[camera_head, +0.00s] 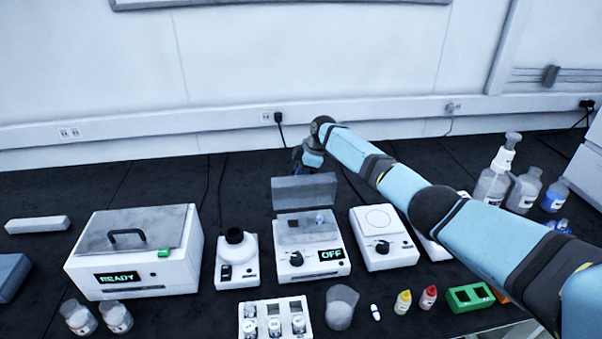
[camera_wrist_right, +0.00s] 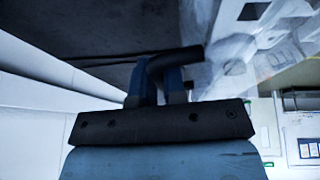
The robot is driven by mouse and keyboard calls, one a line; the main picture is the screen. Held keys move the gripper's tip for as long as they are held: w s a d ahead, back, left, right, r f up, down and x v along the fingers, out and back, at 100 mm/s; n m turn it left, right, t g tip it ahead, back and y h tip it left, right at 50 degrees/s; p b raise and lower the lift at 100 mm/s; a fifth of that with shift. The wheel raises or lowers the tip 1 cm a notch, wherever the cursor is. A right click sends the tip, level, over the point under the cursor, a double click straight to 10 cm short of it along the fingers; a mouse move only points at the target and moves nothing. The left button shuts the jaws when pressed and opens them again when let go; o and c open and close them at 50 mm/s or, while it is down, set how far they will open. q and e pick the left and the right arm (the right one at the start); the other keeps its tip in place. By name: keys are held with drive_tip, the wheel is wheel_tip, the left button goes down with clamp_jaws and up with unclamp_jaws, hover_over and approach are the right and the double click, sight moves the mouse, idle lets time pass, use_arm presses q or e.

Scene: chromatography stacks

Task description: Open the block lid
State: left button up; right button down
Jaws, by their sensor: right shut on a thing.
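The white block unit (camera_head: 311,262) stands mid-bench, with a dark knob and a display reading OFF. Its grey see-through lid (camera_head: 304,190) is raised, standing about upright at the unit's back edge. My right gripper (camera_head: 303,166) is just behind and above the lid's top, its fingertips partly hidden. In the right wrist view, my right gripper (camera_wrist_right: 163,80) has its blue fingers shut on a dark curved handle (camera_wrist_right: 176,58), which appears to be the lid's. My left gripper is not in view.
A white box reading READY (camera_head: 135,270) has a closed, handled lid. A white instrument (camera_head: 237,262) and a knobbed plate unit (camera_head: 385,240) flank the block. A vial rack (camera_head: 262,325), beaker (camera_head: 341,308) and green rack (camera_head: 470,298) are in front. Bottles (camera_head: 492,187) stand right.

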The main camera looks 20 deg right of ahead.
drive_tip(key=c, duration=1.5)
unclamp_jaws()
drive_tip(key=v, duration=1.3)
drive_tip(key=shift+s+d+r, duration=0.1)
drive_tip(key=shift+d+r, duration=0.05)
drive_tip(key=shift+r, duration=0.2)
drive_tip(key=shift+f, duration=0.1)
